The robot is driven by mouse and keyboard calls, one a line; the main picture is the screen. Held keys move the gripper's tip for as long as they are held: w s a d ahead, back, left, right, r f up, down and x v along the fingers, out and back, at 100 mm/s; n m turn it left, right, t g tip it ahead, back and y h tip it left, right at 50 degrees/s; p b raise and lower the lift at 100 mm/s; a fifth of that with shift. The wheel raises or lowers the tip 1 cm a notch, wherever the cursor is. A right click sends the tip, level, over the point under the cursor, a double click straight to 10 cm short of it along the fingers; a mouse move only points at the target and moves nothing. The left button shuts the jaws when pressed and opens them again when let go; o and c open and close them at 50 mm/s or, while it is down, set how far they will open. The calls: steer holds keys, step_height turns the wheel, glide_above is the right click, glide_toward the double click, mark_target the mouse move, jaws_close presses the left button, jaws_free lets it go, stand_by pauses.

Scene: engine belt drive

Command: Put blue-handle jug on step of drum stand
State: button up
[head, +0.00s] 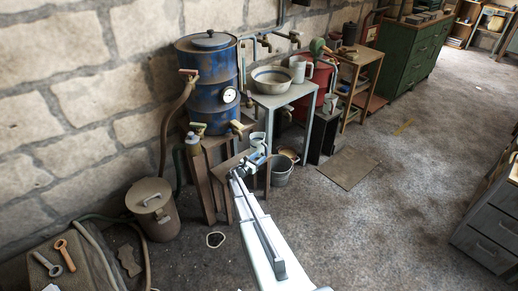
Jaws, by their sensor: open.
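The blue drum (207,85) stands on the wooden drum stand (208,190) against the stone wall. The low step (228,166) of the stand juts out at its front right. A pale jug (257,140) shows at the right end of the step, just beyond my gripper. My gripper (257,160) is open at the end of my arm, over the step's right end. Blue shows around the fingers and the jug's lower part; I cannot tell which of it is the handle. The jug's base is hidden, so I cannot tell whether it rests on the step.
A metal bucket (282,172) stands on the floor right of the step. A grey table (290,95) behind holds a bowl (271,79) and another jug (297,68). A lidded brown bin (153,208) and hoses lie left.

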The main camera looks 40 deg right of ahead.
mark_target(266, 153)
steer(key=shift+w+d, duration=0.15)
steer(key=shift+d, duration=3.05)
jaws_close()
